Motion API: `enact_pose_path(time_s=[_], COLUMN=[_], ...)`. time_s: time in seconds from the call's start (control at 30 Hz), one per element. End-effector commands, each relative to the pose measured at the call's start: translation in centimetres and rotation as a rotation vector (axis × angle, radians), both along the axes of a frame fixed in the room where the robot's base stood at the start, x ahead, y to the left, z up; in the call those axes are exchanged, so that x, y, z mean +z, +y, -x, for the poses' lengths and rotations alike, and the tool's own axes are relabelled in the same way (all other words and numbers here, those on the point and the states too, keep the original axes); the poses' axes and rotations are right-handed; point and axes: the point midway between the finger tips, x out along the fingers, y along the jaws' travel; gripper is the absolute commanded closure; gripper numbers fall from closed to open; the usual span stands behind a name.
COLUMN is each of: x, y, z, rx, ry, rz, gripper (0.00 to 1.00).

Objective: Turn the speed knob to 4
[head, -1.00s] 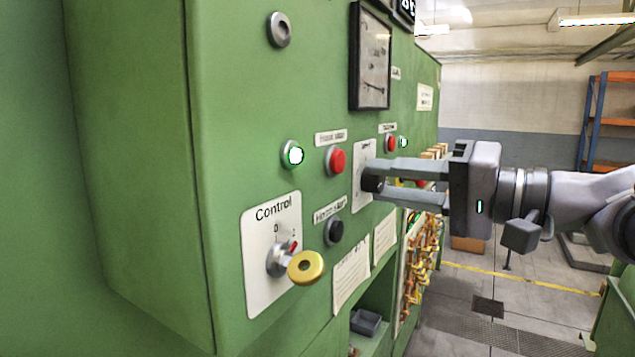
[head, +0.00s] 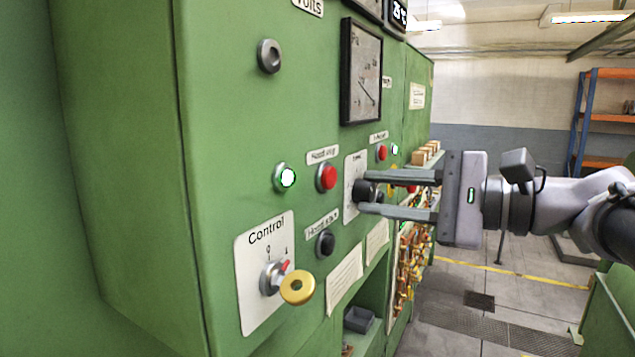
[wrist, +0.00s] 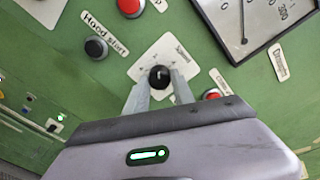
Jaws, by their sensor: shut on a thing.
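The speed knob (head: 366,190) is a black round knob on a white plate (head: 350,208) on the green panel. It also shows in the wrist view (wrist: 159,76), where its plate (wrist: 178,56) has a label and small markings too blurred to read. My gripper (head: 364,192) is shut on the knob, with one finger on each side of it. In the wrist view the fingers (wrist: 159,88) reach up to the knob's sides. The number the knob points at cannot be read.
A control switch with a yellow key tag (head: 298,288) juts out below left. A gauge (head: 362,75) hangs above. Open floor lies to the right.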

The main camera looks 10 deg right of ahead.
Motion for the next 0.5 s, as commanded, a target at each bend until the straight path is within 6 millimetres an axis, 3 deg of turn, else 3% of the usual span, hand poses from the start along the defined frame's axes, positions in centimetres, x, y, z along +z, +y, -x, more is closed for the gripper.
enact_pose_path(time_s=[0.5], x=[0.17], y=[-0.03], z=[-0.04], rx=[0.0], ry=[0.39], rz=[-0.281], gripper=[1.0])
